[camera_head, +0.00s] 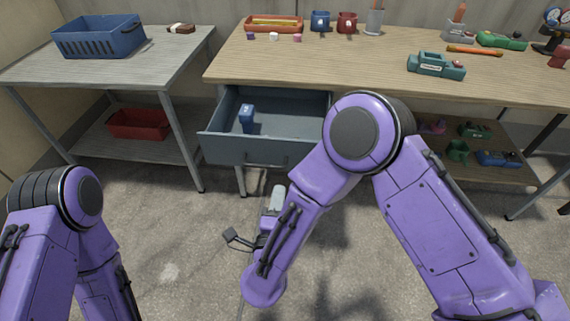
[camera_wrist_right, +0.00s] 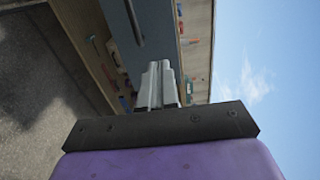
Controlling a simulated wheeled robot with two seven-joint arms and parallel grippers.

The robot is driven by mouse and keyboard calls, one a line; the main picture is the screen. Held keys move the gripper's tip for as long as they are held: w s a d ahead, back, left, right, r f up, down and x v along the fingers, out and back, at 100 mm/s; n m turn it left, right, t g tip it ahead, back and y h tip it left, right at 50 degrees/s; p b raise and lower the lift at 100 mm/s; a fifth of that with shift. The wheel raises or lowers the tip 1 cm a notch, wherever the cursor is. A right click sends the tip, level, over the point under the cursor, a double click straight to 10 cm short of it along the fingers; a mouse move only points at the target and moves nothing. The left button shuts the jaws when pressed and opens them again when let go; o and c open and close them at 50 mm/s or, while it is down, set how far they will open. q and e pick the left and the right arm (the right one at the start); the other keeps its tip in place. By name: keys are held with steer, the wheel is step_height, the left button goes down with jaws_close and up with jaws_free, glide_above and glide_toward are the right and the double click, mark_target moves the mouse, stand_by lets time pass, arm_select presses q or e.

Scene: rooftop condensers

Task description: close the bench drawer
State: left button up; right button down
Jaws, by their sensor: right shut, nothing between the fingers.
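The bench drawer (camera_head: 230,152) is grey-blue and stands pulled out, open, below the left part of the wooden-topped workbench (camera_head: 380,68). A bar handle (camera_head: 265,164) runs along its front. A small blue object (camera_head: 247,118) is inside it. My right gripper (camera_head: 278,190) is shut and empty, in front of the drawer and just below the handle in the head view. In the right wrist view its fingers (camera_wrist_right: 159,82) are together and point toward the drawer front (camera_wrist_right: 152,40), with the handle (camera_wrist_right: 134,22) to one side. Contact cannot be told. My left gripper is out of view.
A grey side table (camera_head: 180,55) with a blue basket (camera_head: 100,36) stands at left, a red bin (camera_head: 138,123) on its shelf. Several tools and cups sit on the bench. A lower shelf (camera_head: 480,170) holds tools at right. The concrete floor in front is clear.

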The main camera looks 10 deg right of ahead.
mark_target(287, 149)
steer(key=x, duration=1.3)
steer(key=shift+d, duration=0.1)
steer(key=shift+d, duration=0.1)
